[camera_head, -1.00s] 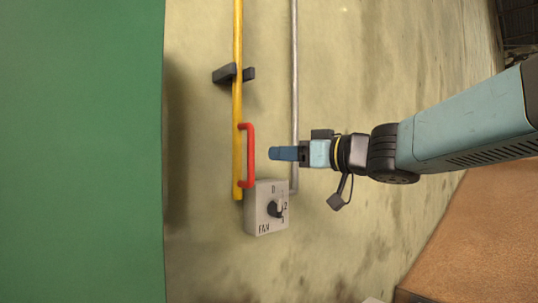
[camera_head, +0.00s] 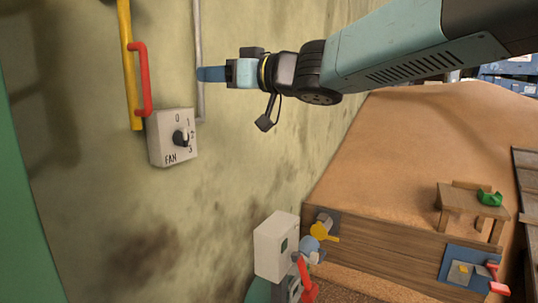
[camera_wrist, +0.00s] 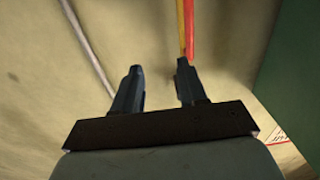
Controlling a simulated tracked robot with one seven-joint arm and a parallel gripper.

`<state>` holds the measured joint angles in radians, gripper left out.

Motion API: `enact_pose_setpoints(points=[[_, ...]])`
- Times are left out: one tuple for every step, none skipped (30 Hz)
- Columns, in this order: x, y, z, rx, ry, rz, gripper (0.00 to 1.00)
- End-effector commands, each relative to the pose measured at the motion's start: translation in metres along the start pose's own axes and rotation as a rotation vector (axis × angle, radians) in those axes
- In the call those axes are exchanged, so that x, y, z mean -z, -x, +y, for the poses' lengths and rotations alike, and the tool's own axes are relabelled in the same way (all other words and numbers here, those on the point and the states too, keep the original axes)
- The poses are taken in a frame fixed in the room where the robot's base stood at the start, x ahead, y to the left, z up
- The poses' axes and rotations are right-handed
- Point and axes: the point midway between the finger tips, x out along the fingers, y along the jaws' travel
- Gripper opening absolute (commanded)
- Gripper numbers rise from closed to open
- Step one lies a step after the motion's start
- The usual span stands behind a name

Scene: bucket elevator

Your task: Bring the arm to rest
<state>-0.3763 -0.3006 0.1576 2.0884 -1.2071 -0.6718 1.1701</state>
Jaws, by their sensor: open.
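My gripper (camera_head: 212,74) is at the end of the arm, which reaches in from the upper right in the head view. Its fingers point left toward the wall, by the grey pipe (camera_head: 198,50). In the wrist view the two dark fingers (camera_wrist: 158,88) stand apart with nothing between them. The fan switch box (camera_head: 172,137) is below and left of the gripper, its knob (camera_head: 181,138) turned toward the right side of the dial. The gripper is apart from the box.
A red handle (camera_head: 143,80) sits beside a yellow pipe (camera_head: 128,65) on the wall. A green panel (camera_head: 25,220) is at far left. A white box (camera_head: 276,247) with coloured fittings is below.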

Motion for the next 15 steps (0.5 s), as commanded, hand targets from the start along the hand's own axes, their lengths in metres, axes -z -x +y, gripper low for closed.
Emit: enact_pose_setpoints(points=[[0.0, 0.014, 0.019, -0.092, 0.008, 0.002, 0.42], [-0.001, 0.023, 0.032, -0.154, 0.014, 0.001, 0.42], [-0.004, 0.038, 0.051, -0.244, 0.02, -0.008, 0.42], [-0.007, 0.05, 0.064, -0.314, 0.024, -0.017, 0.42], [-0.01, 0.064, 0.077, -0.382, 0.025, -0.03, 0.42], [-0.016, 0.082, 0.093, -0.469, 0.024, -0.052, 0.42], [-0.021, 0.096, 0.103, -0.531, 0.021, -0.071, 0.42], [-0.027, 0.111, 0.113, -0.592, 0.016, -0.093, 0.42], [-0.036, 0.132, 0.124, -0.669, 0.007, -0.126, 0.42], [-0.043, 0.147, 0.131, -0.723, -0.003, -0.153, 0.42], [-0.05, 0.163, 0.137, -0.776, -0.014, -0.183, 0.42], [-0.062, 0.184, 0.143, -0.84, -0.032, -0.226, 0.42], [-0.07, 0.2, 0.147, -0.886, -0.048, -0.26, 0.42], [-0.08, 0.216, 0.149, -0.928, -0.067, -0.297, 0.42], [-0.093, 0.237, 0.15, -0.981, -0.094, -0.347, 0.42]])
